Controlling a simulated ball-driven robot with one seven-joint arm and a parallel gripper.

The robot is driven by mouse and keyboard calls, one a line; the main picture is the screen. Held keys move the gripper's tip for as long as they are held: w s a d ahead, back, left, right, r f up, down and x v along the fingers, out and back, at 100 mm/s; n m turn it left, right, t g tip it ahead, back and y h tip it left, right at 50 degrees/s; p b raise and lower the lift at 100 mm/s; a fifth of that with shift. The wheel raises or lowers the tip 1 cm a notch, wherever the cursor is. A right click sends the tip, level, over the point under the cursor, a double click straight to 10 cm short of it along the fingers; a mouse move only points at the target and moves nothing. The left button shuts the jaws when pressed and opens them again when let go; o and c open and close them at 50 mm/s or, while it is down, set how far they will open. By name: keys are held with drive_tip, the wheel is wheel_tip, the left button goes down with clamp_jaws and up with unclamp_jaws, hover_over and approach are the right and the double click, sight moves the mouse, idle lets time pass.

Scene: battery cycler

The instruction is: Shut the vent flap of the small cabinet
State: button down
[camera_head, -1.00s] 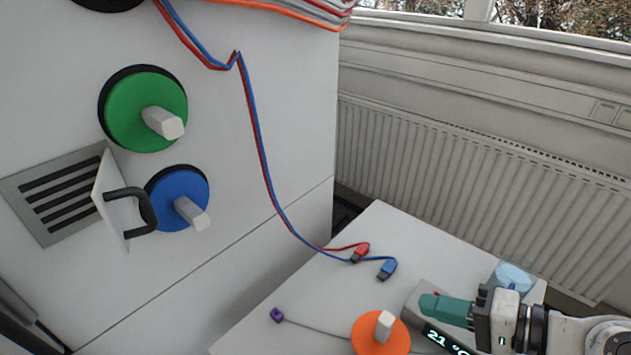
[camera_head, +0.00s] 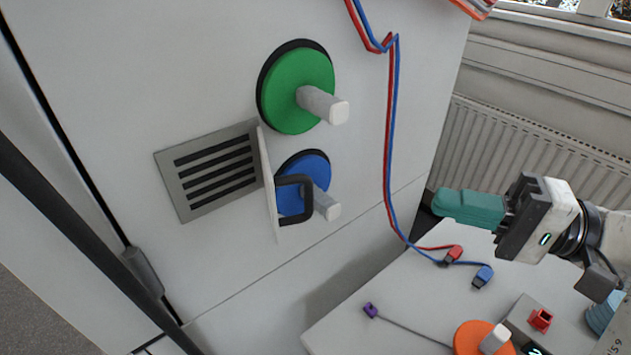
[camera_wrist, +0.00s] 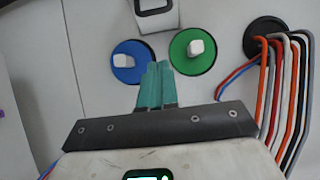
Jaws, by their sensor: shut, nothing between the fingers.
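The vent flap (camera_head: 267,180) is a thin white plate standing out from the cabinet (camera_head: 130,70) at the right edge of the grey slotted vent (camera_head: 205,172). It is open, and the slots are uncovered. Its black handle (camera_head: 306,200) faces right, in front of the blue knob. In the wrist view the flap and its handle (camera_wrist: 154,10) show at the top edge, partly cut off. My gripper (camera_head: 440,203), with teal fingers, is shut and empty. It is to the right of the flap, apart from it. It also shows in the wrist view (camera_wrist: 158,68).
A green knob (camera_head: 298,92) and a blue knob (camera_head: 312,172) stick out beside the flap. Red and blue cables (camera_head: 391,150) hang down to the white table (camera_head: 400,300), which holds an orange knob (camera_head: 470,338) and a red block (camera_head: 541,320).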

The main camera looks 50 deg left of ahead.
sight(286, 180)
drive_tip(key=s+d+p+x, duration=0.1)
drive_tip(key=p+x, duration=0.3)
drive_tip(key=x, duration=0.9)
drive_tip(key=shift+s, duration=0.75)
